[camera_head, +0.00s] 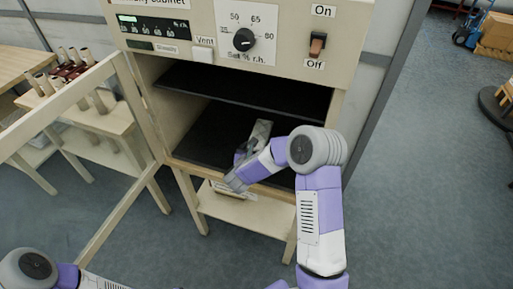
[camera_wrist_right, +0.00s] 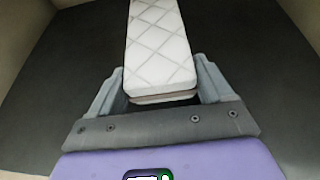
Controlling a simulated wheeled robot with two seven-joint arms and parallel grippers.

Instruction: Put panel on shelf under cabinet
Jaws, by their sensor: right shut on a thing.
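The panel (camera_head: 263,130) is a narrow, pale slab. In the right wrist view the panel (camera_wrist_right: 160,45) shows a white quilted face with a diamond pattern and a layered near end. My right gripper (camera_head: 248,150) is inside the open cabinet (camera_head: 148,92), over its dark lower floor. In the right wrist view my right gripper (camera_wrist_right: 158,88) has a finger on each side of the panel's near end and is shut on it. Whether the panel touches the floor I cannot tell. The pale shelf (camera_head: 250,213) under the cabinet is partly hidden by my right arm. My left gripper is out of view.
A dark inner shelf (camera_head: 240,92) lies above my right gripper. The cabinet's framed door (camera_head: 65,100) stands open to the left. Behind it a small table (camera_head: 118,120) holds several spools. A small pale label or object (camera_head: 222,188) sits below the cabinet's front edge.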

